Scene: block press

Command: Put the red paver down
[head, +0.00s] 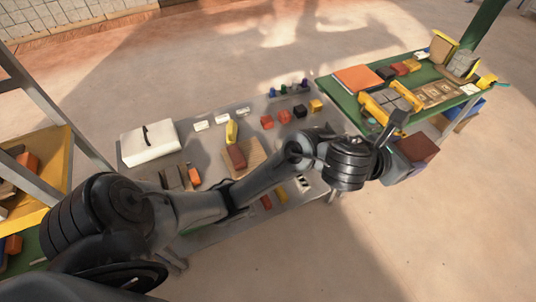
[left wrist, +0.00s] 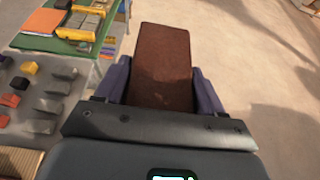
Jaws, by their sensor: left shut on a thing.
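My left gripper (left wrist: 161,84) is shut on the red paver (left wrist: 162,62), a dull brownish-red slab, with one dark finger against each long side. The paver sticks out beyond the fingers, over pale floor in the left wrist view. In the head view the paver (head: 418,149) shows at the end of my left arm, just right of the wrist and near the front edge of the green table (head: 345,97). The wrist partly hides the gripper there. I see no surface touching the paver. My right gripper is not in view.
The grey table (head: 205,150) holds a white case (head: 150,142), a wooden board (head: 253,154) with a dark red block (head: 237,157), a yellow piece (head: 231,132) and several small blocks. The green table carries an orange slab (head: 358,78) and yellow pieces. A yellow-sided rack stands at left.

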